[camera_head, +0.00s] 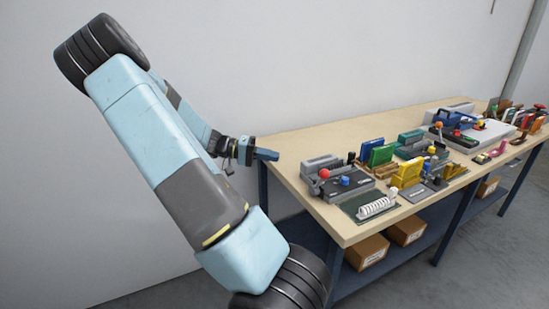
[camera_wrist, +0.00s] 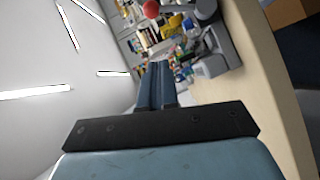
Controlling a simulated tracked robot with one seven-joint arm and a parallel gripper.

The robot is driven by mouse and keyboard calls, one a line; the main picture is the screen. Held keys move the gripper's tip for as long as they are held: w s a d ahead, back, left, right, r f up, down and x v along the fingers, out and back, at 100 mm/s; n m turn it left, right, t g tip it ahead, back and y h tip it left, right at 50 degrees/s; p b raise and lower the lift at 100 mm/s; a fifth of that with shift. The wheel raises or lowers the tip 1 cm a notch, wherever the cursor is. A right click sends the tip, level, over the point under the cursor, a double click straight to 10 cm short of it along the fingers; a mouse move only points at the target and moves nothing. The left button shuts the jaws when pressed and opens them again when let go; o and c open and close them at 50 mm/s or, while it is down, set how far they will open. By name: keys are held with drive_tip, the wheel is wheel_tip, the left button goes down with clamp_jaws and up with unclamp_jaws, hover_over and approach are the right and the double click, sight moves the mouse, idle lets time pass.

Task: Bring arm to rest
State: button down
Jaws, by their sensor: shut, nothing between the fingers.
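My gripper (camera_head: 268,154) is at the left end of the workbench in the head view, close to the bench's back left corner. Its blue fingers lie together with nothing between them. In the wrist view the shut fingers (camera_wrist: 154,84) point toward the items on the bench. My arm is raised and bent in front of the wall at the left of the head view.
The workbench (camera_head: 290,143) carries several fixtures, among them a grey one with a red knob (camera_head: 325,174) nearest the gripper. Cardboard boxes (camera_head: 367,250) sit on the lower shelf. A bare wall (camera_head: 260,60) stands behind. The bench's left end is clear.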

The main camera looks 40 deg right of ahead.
idle(0.5)
drive_tip(key=s+a+r+n+t+y, duration=0.3)
drive_tip(key=a+r+t, duration=0.3)
drive_tip(key=a, duration=0.4)
drive_tip(key=s+a+r+n+t+y, duration=0.3)
drive_tip(key=s+a+r+n+t, duration=0.2)
drive_tip(key=a, duration=0.6)
drive_tip(key=s+a+r+n+t+y, duration=0.4)
drive_tip(key=a+r+t, duration=0.3)
drive_tip(key=a, duration=0.4)
drive_tip(key=shift+s+r+n, duration=0.2)
drive_tip(key=shift+s+n, duration=0.2)
drive_tip(key=shift+s, duration=0.2)
